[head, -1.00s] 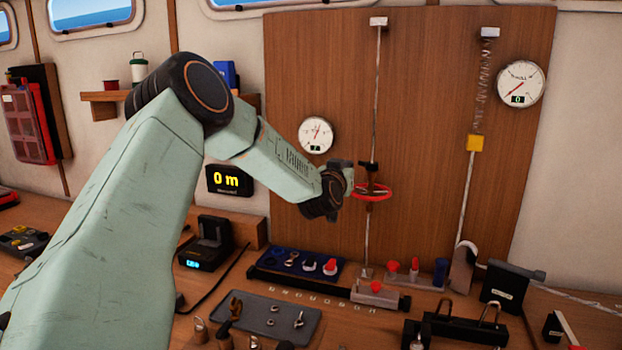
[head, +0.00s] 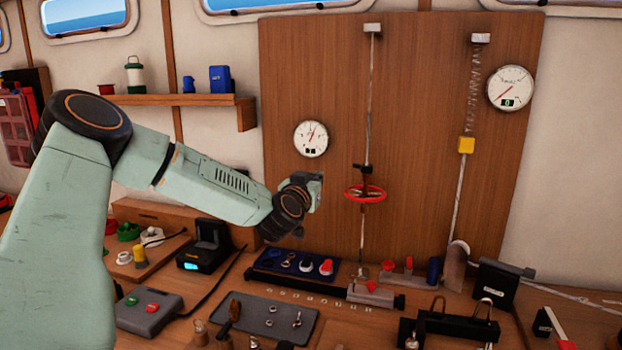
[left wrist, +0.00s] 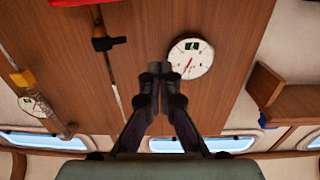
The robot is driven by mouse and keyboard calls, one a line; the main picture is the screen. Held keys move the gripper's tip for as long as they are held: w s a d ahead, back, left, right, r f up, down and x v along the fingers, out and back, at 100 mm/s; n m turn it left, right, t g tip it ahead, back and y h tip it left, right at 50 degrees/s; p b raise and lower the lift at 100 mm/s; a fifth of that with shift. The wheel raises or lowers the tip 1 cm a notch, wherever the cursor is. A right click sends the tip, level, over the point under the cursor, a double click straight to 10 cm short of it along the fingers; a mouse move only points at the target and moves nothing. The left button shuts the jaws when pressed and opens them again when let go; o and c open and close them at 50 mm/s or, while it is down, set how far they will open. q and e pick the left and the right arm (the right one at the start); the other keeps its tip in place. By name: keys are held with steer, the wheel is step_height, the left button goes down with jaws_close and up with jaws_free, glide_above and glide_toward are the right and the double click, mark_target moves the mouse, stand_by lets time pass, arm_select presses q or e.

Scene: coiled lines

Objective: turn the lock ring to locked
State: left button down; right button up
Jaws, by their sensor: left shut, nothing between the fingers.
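A red ring (head: 365,193) sits around a thin vertical rod (head: 370,90) on the wooden board. A small black fitting (head: 363,168) is on the rod just above it. I cannot read a locked or unlocked mark on the ring. My left gripper (head: 316,186) is left of the ring, apart from it, and partly hidden by its own wrist. In the left wrist view its fingers (left wrist: 158,76) are shut and empty. That view is upside down; the red ring (left wrist: 85,3) is cut off at its top edge. My right gripper is not in view.
A round gauge (head: 311,138) hangs on the board behind the left gripper. A spring line with a yellow block (head: 466,145) runs down the right. The bench below holds a blue tray (head: 270,263), a grey mat (head: 240,315) and several small fittings. Free air surrounds the ring.

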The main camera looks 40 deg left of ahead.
arm_select(q)
steer(key=shift+s+r+p, duration=0.1)
steer(key=shift+s+p, duration=0.2)
steer(key=shift+s, duration=0.6)
steer(key=shift+w+d, duration=0.1)
steer(key=shift+s, duration=0.2)
steer(key=shift+w, duration=0.1)
